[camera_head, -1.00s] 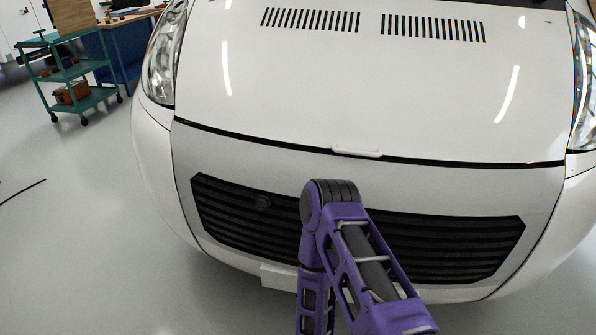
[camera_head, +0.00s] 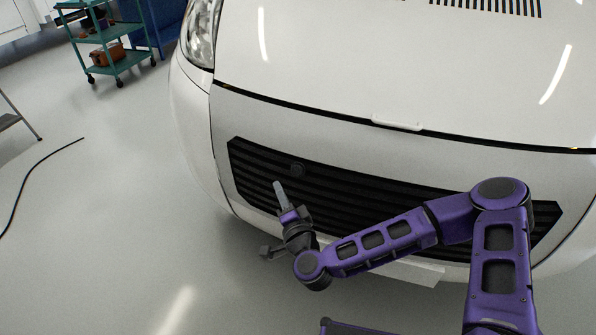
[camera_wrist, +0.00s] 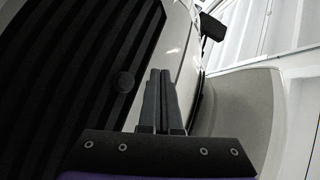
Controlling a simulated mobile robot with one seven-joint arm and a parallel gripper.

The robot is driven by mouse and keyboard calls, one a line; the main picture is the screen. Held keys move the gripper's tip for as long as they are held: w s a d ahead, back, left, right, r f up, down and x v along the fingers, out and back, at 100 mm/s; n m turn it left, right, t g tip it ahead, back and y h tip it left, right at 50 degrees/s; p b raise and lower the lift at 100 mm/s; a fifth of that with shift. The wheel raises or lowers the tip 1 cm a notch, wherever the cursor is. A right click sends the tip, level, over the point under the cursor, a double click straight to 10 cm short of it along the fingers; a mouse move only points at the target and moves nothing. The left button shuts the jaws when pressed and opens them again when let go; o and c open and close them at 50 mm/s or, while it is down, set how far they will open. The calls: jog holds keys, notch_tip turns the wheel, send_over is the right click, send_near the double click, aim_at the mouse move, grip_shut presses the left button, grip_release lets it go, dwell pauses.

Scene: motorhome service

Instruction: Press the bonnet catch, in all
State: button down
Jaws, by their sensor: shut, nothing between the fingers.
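A small round black knob (camera_head: 297,170), which looks like the bonnet catch, sits on the left part of the van's black slatted grille (camera_head: 400,195). It also shows in the wrist view as a dark disc (camera_wrist: 126,81), left of the fingertips. My gripper (camera_head: 279,184) is shut and empty, its fingers pointing up just below and left of the knob. In the wrist view the two fingers (camera_wrist: 160,74) lie together. A gap seems to remain between fingertips and knob; its depth is hard to tell. The white bonnet (camera_head: 380,60) lies down, with a pale handle (camera_head: 397,124) at its front edge.
The white bumper (camera_head: 225,130) surrounds the grille close to my gripper. A green trolley (camera_head: 110,45) with a brown box stands at the back left. A dark cable (camera_head: 40,165) lies on the floor at left. The floor left of the van is otherwise mostly clear.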

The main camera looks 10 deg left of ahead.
jog(key=b, duration=0.3)
send_near(292, 168)
jog(key=shift+s+a+r+x, duration=0.1)
jog(key=shift+a+x, duration=0.05)
jog(key=shift+x, duration=0.7)
jog(key=shift+s+a+r+x, duration=0.1)
jog(key=shift+a+x, duration=0.05)
jog(key=shift+x, duration=0.7)
jog(key=shift+s+a+r+x, duration=0.1)
jog(key=shift+a+x, duration=0.05)
jog(key=shift+x, duration=0.7)
jog(key=shift+w+d+f, duration=0.1)
jog(key=shift+w+f, duration=0.05)
jog(key=shift+w, duration=0.25)
jog(key=shift+w+d+f, duration=0.1)
jog(key=shift+w+f, duration=0.05)
jog(key=shift+w, duration=0.3)
dwell(0.5)
dwell(0.4)
jog(key=shift+s+r, duration=0.25)
jog(key=shift+s, duration=0.6)
